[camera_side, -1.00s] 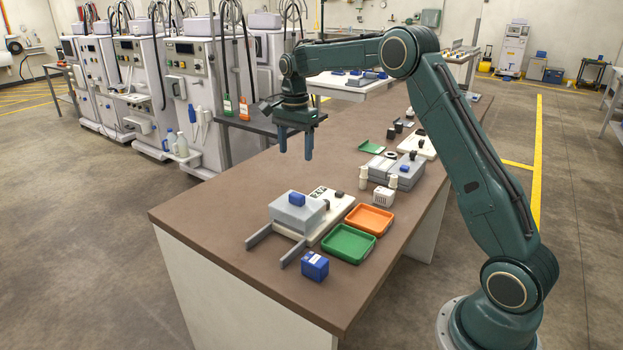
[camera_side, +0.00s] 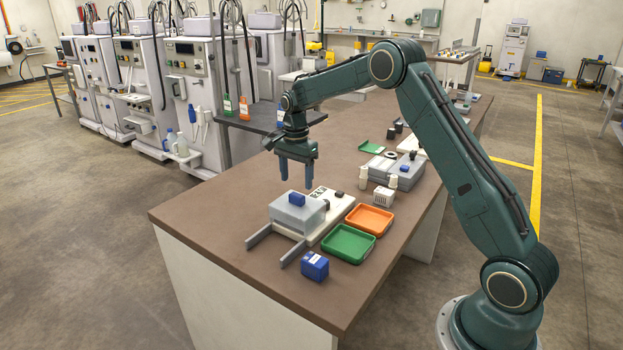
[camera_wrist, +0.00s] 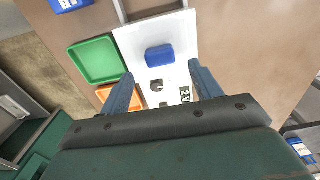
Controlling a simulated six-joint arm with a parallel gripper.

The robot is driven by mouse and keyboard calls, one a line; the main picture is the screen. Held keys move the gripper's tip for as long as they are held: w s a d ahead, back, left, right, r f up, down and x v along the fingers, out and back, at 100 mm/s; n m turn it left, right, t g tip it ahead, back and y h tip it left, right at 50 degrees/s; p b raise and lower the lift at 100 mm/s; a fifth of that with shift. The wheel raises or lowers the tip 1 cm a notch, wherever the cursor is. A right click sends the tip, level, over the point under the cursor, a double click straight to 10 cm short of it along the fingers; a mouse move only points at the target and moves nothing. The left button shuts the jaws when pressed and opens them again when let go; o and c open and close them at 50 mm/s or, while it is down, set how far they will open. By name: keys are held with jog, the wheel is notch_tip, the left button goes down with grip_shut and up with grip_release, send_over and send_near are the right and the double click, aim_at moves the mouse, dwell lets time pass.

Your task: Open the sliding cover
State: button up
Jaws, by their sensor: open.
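The sliding cover (camera_side: 285,215) is a light grey box top with a blue block handle (camera_side: 297,199) on it. It sits on a white base plate (camera_side: 333,211) with two grey rails (camera_side: 290,247) reaching toward the front of the table. In the wrist view, the cover (camera_wrist: 133,42) is pale and the blue handle (camera_wrist: 159,55) lies between the fingers, beyond their tips. My gripper (camera_side: 296,184) is open and empty, pointing down just above and slightly behind the handle, apart from it. It also shows in the wrist view (camera_wrist: 161,72).
A green tray (camera_side: 348,244) and an orange tray (camera_side: 370,220) lie right of the base plate. A blue box (camera_side: 315,266) stands by the rail ends. White bottles and a second grey unit (camera_side: 406,177) are farther back. The table's left side is clear.

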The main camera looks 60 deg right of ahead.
aim_at(297, 195)
jog(key=shift+f, duration=2.7)
jog(key=shift+c, duration=0.4)
jog(key=c, duration=1.3)
jog(key=a, duration=1)
jog(key=shift+a, duration=0.1)
grip_shut()
jog(key=o, duration=1.4)
grip_release()
jog(key=shift+r, duration=0.15)
notch_tip(297, 195, up, 14)
jog(key=shift+f, duration=0.2)
